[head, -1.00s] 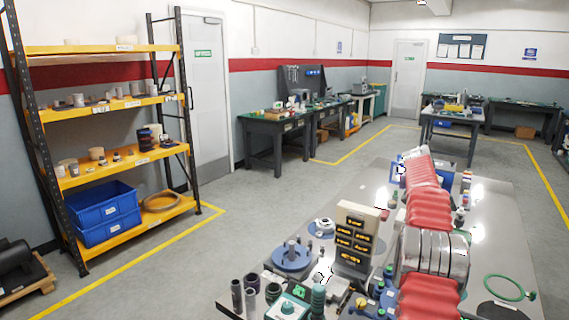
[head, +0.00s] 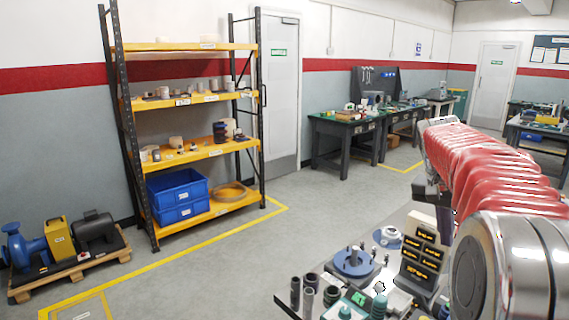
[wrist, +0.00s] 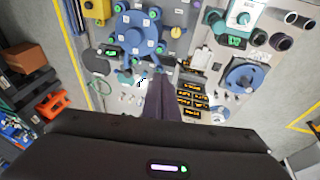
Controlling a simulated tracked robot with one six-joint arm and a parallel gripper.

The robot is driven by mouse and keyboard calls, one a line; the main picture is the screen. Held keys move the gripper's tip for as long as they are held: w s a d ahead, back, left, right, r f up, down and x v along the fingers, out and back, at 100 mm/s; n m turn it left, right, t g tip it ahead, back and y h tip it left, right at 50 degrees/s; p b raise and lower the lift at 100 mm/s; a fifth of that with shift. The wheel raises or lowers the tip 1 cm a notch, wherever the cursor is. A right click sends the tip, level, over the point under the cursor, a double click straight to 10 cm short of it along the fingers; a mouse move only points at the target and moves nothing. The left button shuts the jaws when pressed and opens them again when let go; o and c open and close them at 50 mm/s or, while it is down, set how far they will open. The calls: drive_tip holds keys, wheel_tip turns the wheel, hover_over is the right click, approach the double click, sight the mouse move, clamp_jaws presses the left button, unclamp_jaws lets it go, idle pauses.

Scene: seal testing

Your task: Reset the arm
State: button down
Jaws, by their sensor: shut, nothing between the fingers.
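My arm, in a red ribbed sleeve with silver joints, reaches across the right of the head view above the workbench (head: 330,281). My gripper (wrist: 162,82) shows in the wrist view as dark fingers, closed together and empty, above the bench. In the head view, dark parts at the arm's end hang near the bench, but the fingertips are hard to make out. Below the fingers in the wrist view lie a black panel with yellow labels (wrist: 192,98) and a large blue round fixture (wrist: 137,37). No object touches the fingers.
A blue disc fixture (head: 354,263) and several dark cylinders (head: 309,290) stand on the bench's near left. A yellow shelf rack (head: 190,152) stands at the left wall, beside a pallet with a blue pump (head: 25,246). The grey floor between rack and bench is clear.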

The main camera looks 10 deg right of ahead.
drive_tip(key=s+a+r+n+t, duration=0.1)
drive_tip(key=s+a+n+t, duration=0.2)
drive_tip(key=a, duration=0.8)
drive_tip(key=s+a+f+n+t+y, duration=0.1)
drive_tip(key=s+a+f+n, duration=0.3)
drive_tip(key=s+a, duration=0.4)
drive_tip(key=s+a+f+n+t+y, duration=0.1)
drive_tip(key=s+a+f+n, duration=0.3)
drive_tip(key=s+a, duration=0.5)
drive_tip(key=a+f+y, duration=0.1)
drive_tip(key=a, duration=0.2)
drive_tip(key=shift+a+f+t+y, duration=0.15)
drive_tip(key=shift+a+t+y, duration=0.15)
drive_tip(key=shift+a, duration=0.05)
drive_tip(key=shift+d, duration=0.15)
